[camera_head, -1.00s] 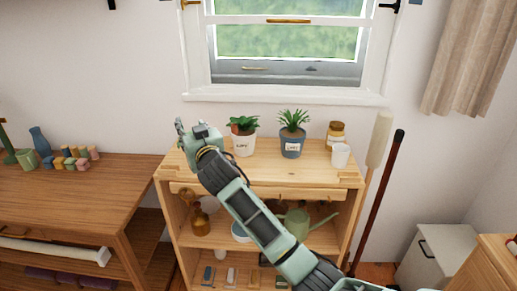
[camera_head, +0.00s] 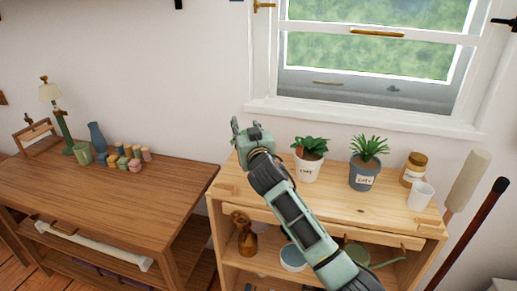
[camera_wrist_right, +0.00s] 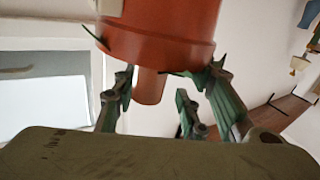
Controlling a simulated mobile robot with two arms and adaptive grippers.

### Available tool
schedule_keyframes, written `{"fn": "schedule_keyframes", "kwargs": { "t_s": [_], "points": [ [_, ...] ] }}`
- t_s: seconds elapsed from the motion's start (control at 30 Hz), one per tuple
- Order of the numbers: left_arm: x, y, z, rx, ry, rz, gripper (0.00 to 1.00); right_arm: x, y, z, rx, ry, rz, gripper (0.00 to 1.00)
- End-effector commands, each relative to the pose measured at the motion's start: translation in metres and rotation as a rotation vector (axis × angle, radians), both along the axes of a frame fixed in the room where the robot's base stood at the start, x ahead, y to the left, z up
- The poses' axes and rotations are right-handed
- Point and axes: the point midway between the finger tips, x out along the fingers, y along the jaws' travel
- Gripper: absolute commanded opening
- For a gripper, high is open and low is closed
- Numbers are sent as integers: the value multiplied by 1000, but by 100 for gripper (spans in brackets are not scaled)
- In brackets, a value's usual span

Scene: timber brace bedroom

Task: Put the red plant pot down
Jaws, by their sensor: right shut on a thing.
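The red plant pot (camera_wrist_right: 160,35) fills the top of the right wrist view, with part of a pale label at its upper left. A short red stub (camera_wrist_right: 150,87) shows below its lower edge. My right gripper (camera_wrist_right: 165,78) is shut on it, with green fingers at both sides of the pot's lower edge. In the head view my right gripper (camera_head: 237,125) is over the back left of the wooden shelf unit (camera_head: 328,203). I cannot make out the held pot there. My left gripper is out of view.
On the shelf top stand a white pot (camera_head: 306,170) with a plant, a grey-blue pot (camera_head: 363,178) with a plant, a jar (camera_head: 412,170) and a white cup (camera_head: 420,196). The wooden table (camera_head: 95,198) at left has a wide bare front; blocks and a lamp stand behind.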

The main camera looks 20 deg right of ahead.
Motion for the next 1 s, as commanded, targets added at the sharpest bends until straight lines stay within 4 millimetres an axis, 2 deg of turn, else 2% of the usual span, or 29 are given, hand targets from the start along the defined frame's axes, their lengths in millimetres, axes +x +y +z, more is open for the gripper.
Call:
{"fn": "schedule_keyframes", "kwargs": {
  "t_s": [0.07,0.3,0.4,0.67,0.7,0.9,1.0],
  "points": [
    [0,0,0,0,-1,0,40,0,1,-1,-2,-8,2,0],
    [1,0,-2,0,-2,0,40,0,1,-36,0,-5,1,0],
    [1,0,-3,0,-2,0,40,0,1,-46,-1,-7,2,0],
    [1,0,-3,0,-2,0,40,0,1,-49,-1,-8,2,0],
    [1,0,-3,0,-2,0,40,0,0,-54,0,0,0,40],
    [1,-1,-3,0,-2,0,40,0,0,-54,0,0,0,57],
    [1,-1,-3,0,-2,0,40,0,0,-53,0,0,0,58]
  ]
}}
